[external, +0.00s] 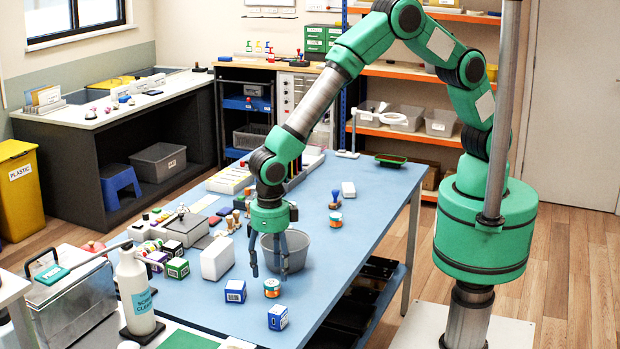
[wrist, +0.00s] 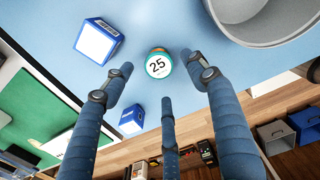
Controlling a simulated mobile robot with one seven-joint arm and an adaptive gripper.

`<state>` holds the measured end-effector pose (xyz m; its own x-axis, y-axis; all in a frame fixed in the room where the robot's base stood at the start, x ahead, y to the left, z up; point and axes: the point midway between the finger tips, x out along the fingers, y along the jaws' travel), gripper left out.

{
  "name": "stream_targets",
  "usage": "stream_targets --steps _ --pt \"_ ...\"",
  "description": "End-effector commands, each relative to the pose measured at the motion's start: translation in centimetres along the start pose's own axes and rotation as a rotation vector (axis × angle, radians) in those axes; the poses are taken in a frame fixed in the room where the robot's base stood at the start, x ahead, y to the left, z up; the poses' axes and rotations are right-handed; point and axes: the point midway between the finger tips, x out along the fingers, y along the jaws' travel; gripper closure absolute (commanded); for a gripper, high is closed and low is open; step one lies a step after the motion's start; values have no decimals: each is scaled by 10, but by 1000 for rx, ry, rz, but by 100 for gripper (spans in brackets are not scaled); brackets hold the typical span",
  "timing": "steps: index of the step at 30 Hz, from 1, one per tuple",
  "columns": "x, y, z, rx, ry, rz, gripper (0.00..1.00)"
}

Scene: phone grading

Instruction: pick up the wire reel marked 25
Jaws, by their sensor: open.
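The wire reel marked 25 (wrist: 158,65) shows its white top with the number and a teal rim in the wrist view. In the external view the small teal and orange reel (external: 272,288) stands on the blue table near its front edge. My gripper (external: 269,270) points down, open and empty, just behind and above that reel. In the wrist view my gripper's three blue fingers (wrist: 157,82) are spread, with the reel beyond their tips and nothing between them. No finger visibly touches the reel.
Two blue-and-white boxes (external: 235,291) (external: 278,317) flank the reel. A grey bucket (external: 296,240) stands close behind my fingers. A white block (external: 217,257) lies to the left. Another small reel (external: 335,219) stands farther back.

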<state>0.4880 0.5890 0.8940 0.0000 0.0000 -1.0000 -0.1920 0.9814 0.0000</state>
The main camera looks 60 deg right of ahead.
Motion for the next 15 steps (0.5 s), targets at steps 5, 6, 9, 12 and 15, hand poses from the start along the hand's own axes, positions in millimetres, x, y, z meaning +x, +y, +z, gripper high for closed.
stream_targets --steps 5,6,9,12,15 --pt "5 0 0 0 0 0 42" --pt "5 0 0 0 0 0 42" --pt "5 0 0 0 0 0 42" --pt "5 0 0 0 0 0 42" --pt "8 0 0 0 1 0 42"
